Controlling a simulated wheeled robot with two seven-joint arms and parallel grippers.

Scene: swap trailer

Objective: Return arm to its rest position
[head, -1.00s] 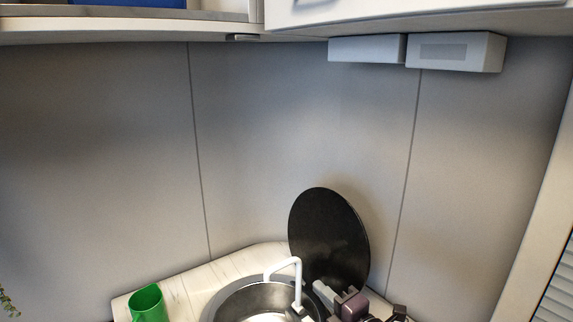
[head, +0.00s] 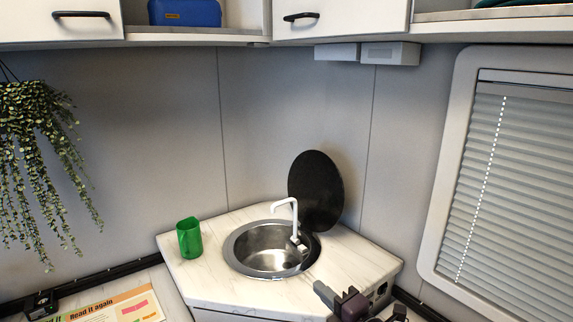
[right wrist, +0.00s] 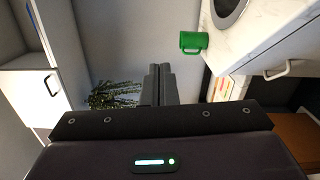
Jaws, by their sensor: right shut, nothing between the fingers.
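My right gripper (head: 324,290) is at the lower right of the head view, in front of the counter's front right part. Its two dark fingers (right wrist: 159,84) are together in the right wrist view, with nothing between them. The gripper points up and away from the counter things. My left gripper is in neither view.
A white marbled counter (head: 225,285) holds a round steel sink (head: 262,250) with a white faucet (head: 286,202). A green mug (head: 189,238) stands left of the sink. A black round lid (head: 316,190) stands behind it. A plant (head: 35,150) hangs at left. A blind (head: 520,180) covers the right window.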

